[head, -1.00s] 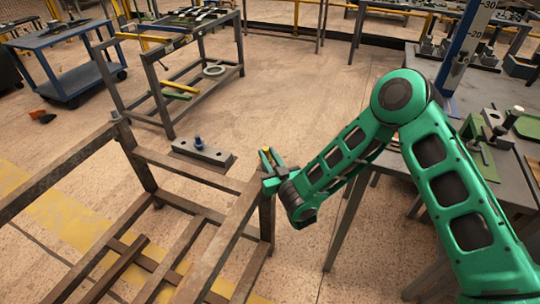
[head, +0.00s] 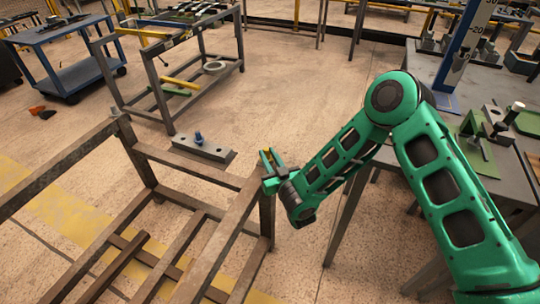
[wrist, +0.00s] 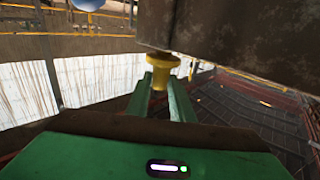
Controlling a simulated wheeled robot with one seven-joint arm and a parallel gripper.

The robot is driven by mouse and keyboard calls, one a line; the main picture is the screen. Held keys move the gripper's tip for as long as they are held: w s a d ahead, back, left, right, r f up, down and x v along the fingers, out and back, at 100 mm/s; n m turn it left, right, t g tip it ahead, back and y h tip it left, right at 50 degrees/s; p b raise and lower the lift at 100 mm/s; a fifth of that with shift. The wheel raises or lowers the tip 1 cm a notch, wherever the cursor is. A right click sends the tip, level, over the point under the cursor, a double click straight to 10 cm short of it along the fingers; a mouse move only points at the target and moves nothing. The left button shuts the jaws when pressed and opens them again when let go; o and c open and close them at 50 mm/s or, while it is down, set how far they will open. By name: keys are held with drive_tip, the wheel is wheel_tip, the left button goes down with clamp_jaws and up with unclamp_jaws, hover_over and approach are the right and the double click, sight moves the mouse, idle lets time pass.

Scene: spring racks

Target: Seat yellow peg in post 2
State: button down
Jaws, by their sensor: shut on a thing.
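A small yellow peg (wrist: 160,68) with a wide rim stands between the green fingers of my gripper (wrist: 161,98) in the wrist view. In the head view my gripper (head: 269,171) is shut on it, and only a bit of the yellow peg (head: 266,156) shows. My gripper is beside the right end of a rusty frame. A grey bar (head: 217,156) lies left of and beyond my gripper, with an upright blue piece (head: 198,138) near its middle and a dark spot on each side. I cannot tell which place is post 2.
The rusty frame (head: 220,238) fills the lower left, and a dark rusty beam (wrist: 240,35) hangs close above the peg in the wrist view. A grey table (head: 440,110) with fixtures stands at right. A blue cart (head: 75,60) and a rack are at the back.

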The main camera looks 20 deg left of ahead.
drive_tip(key=shift+f, duration=0.55)
drive_tip(key=c, duration=1.5)
unclamp_jaws()
drive_tip(key=shift+c, duration=0.2)
drive_tip(key=shift+o, duration=0.4)
drive_tip(key=shift+s, duration=0.1)
drive_tip(key=v, duration=1)
drive_tip(key=shift+d, duration=0.35)
drive_tip(key=shift+s, duration=0.15)
